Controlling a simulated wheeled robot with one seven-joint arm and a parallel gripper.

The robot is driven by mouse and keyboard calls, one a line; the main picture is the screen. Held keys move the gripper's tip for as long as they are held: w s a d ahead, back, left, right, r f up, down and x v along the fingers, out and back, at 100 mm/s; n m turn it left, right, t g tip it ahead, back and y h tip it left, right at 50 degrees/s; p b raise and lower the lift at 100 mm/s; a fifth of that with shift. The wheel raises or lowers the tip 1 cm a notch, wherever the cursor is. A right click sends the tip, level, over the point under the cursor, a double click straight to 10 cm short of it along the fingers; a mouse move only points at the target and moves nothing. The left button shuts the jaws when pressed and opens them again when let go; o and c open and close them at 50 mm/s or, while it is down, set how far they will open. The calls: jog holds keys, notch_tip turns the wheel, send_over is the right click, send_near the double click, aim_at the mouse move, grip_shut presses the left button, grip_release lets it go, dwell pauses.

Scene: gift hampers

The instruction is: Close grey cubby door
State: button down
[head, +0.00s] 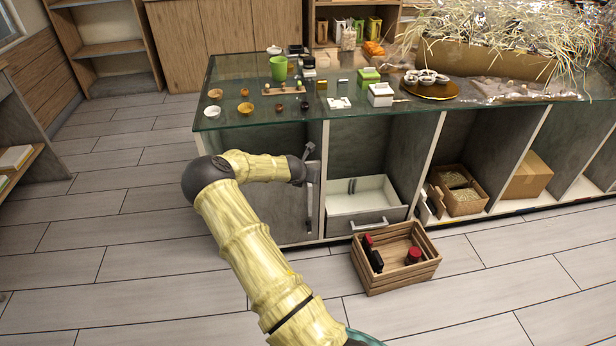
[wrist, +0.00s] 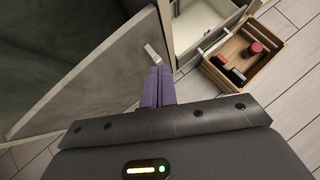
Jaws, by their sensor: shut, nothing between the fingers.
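The grey cubby door (head: 285,215) is in the leftmost bay under the glass counter, partly behind my arm in the head view. Its vertical handle (head: 310,207) is near its right edge. In the wrist view the door's grey panel (wrist: 100,85) stands at an angle, with a dark cubby space behind its upper edge, so it appears ajar. Its pale handle (wrist: 155,54) is just beyond my fingertips. My gripper (head: 309,149) is shut and empty near the door's upper right; its purple fingers (wrist: 158,86) show in the wrist view. I cannot tell whether they touch the door.
An open white drawer (head: 360,195) is right of the door. A wooden crate (head: 395,262) with dark and red items stands on the floor in front of it. The glass counter top (head: 235,85) holds small bowls and boxes. Floor at the left is clear.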

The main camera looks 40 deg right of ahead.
jog(key=shift+s+a+r, duration=0.3)
jog(key=shift+s+r, duration=0.25)
jog(key=shift+r, duration=0.1)
jog(key=shift+s+a+r, duration=0.25)
jog(key=shift+s+r, duration=0.3)
jog(key=shift+r, duration=0.1)
jog(key=s+a+r+m+g+y, duration=0.15)
jog(key=s+a+r+m, duration=0.35)
jog(key=s+a+m, duration=0.5)
jog(key=s+a+r+m+y, duration=0.35)
jog(key=s+a+m, duration=0.35)
jog(key=a, duration=0.6)
jog(key=s+a+r+m+g+y, duration=0.15)
jog(key=s+a+r+m, duration=0.35)
jog(key=s+a+m, duration=0.5)
notch_tip(320, 180, up, 25)
jog(key=w+a+n+p, duration=0.1)
jog(key=n+p, duration=0.1)
jog(key=p, duration=2.2)
jog(key=shift+w+y+p, duration=0.15)
jog(key=shift+y+p, duration=0.2)
jog(key=shift+y, duration=0.1)
